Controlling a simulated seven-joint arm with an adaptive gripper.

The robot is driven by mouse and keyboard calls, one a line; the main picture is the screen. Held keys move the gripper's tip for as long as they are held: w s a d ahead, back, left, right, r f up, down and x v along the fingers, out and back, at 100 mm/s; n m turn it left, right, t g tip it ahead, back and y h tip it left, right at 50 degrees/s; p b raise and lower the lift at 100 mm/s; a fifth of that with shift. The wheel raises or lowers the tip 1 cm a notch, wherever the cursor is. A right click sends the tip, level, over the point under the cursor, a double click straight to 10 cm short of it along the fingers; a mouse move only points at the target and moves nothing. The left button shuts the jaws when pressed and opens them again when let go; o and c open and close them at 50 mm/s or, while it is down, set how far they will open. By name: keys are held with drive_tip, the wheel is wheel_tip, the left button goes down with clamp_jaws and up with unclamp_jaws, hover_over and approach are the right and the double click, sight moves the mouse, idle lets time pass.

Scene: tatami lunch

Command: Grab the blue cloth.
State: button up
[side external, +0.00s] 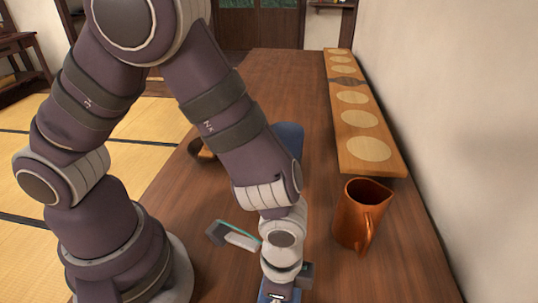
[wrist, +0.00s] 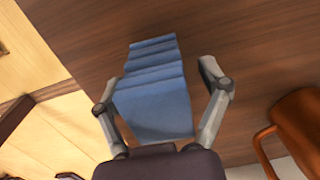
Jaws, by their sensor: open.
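The blue cloth (wrist: 155,95) lies in stepped folds on the brown table in the wrist view. My gripper (wrist: 153,86) is open, with one finger on each side of the cloth. No grip on it shows, and I cannot tell whether the fingers touch it. In the side external view a bit of blue (side external: 264,291) shows beside my gripper at the bottom edge, probably the cloth. My fingertips are not clearly seen there.
An orange-brown pitcher (side external: 361,214) stands to the right. A long wooden board with round pale discs (side external: 370,149) lies along the wall. A grey, teal-edged object (side external: 232,236) is left of my wrist. A blue rounded thing (side external: 290,138) is partly hidden behind my arm.

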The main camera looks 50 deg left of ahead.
drive_tip(key=c, duration=1.2)
drive_tip(key=shift+r, duration=0.15)
drive_tip(key=shift+c, duration=0.2)
